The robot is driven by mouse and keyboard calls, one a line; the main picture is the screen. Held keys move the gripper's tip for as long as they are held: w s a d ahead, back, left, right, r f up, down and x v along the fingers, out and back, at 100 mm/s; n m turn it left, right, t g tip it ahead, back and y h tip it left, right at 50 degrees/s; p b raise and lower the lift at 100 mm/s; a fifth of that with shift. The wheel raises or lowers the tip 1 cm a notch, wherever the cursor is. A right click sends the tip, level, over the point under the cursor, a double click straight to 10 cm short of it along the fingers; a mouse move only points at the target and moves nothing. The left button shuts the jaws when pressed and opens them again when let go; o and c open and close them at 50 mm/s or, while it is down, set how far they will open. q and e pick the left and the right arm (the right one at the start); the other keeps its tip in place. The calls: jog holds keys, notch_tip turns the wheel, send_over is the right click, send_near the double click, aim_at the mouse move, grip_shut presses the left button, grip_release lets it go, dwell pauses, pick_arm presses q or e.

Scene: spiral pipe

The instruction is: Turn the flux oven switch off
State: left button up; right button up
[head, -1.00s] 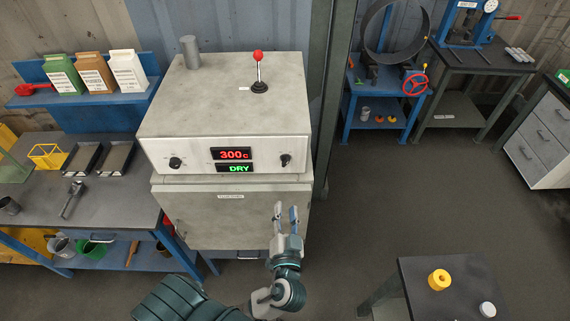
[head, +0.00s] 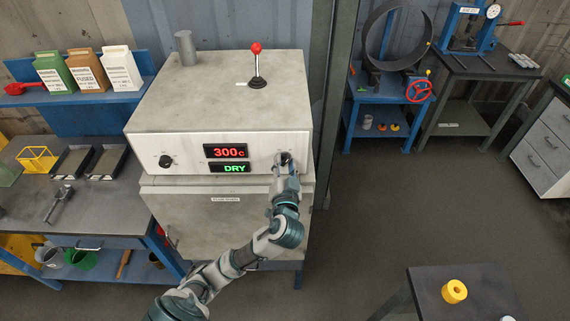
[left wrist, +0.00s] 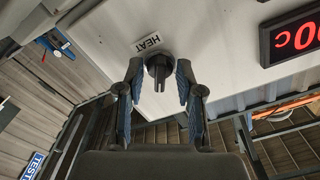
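The flux oven (head: 222,120) is a pale grey metal box with a red "300c" display (head: 226,151) and a green "DRY" display (head: 230,168). A black knob (head: 167,161) sits at the left of its front panel. The right knob is mostly hidden by my gripper in the head view. In the left wrist view this black knob (left wrist: 159,67) sits beside a "HEAT" label (left wrist: 147,42). My left gripper (head: 286,168) is open, with one finger on each side of the knob; contact is not clear. A lever with a red ball (head: 257,62) stands upright on top. My right gripper is not shown.
A grey cylinder (head: 185,48) stands on the oven's top. A workbench (head: 95,205) with trays is at the left. A small dark table with a yellow ring (head: 454,291) is at the lower right. Open floor lies right of the oven.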

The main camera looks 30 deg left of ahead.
pick_arm(q)
jog(key=shift+w+a, duration=0.15)
jog(key=shift+w, duration=0.05)
grip_shut()
